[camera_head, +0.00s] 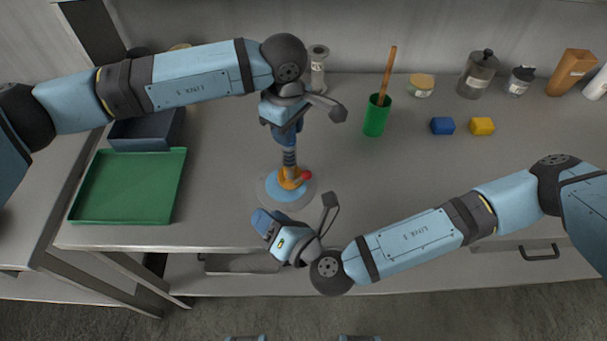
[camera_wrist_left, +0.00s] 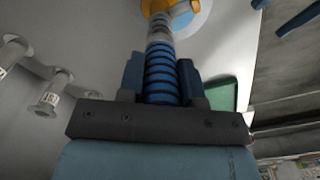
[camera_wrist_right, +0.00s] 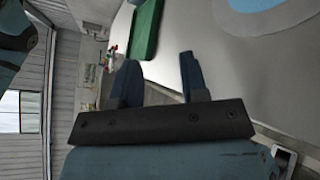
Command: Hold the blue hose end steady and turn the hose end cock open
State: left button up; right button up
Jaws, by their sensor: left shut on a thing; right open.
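The blue hose end (camera_wrist_left: 162,78) is ribbed and stands upright above the counter. My left gripper (camera_wrist_left: 162,80) is shut around it from above; in the head view the gripper (camera_head: 288,138) hides most of the hose. The cock's orange body also shows at the top of the left wrist view (camera_wrist_left: 160,6). My right gripper (camera_head: 263,221) is open and empty, in front of the disc near the counter's front edge; its fingers (camera_wrist_right: 158,78) hold nothing.
A green tray (camera_head: 128,187) lies at the left, with a dark bin (camera_head: 147,133) behind it. A green cup (camera_head: 376,116) with a wooden stick, a blue block (camera_head: 442,125), a yellow block (camera_head: 482,126) and jars stand further back. The counter right of the cock is clear.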

aim_at(303, 179)
jog(key=t+h, duration=0.1)
jog(key=m+t+h, duration=0.1)
jog(key=shift+s+d+m+t, duration=0.1)
jog(key=shift+d+m+t, duration=0.2)
jog(key=d+m+t+h, duration=0.1)
jog(key=d+m+h, duration=0.1)
jog(key=h, duration=0.1)
jog(key=s+d+m+t+h, duration=0.1)
jog(key=d+m+h, duration=0.1)
jog(key=h, duration=0.1)
jog(key=d+m+t+h, duration=0.1)
jog(key=d+t+h, duration=0.1)
jog(key=h, duration=0.1)
jog(key=shift+s+r+m, duration=0.1)
jog(key=shift+s+m, duration=0.2)
jog(key=shift+m, duration=0.1)
jog(key=w, duration=1.1)
jog(key=shift+w, duration=0.4)
grip_shut()
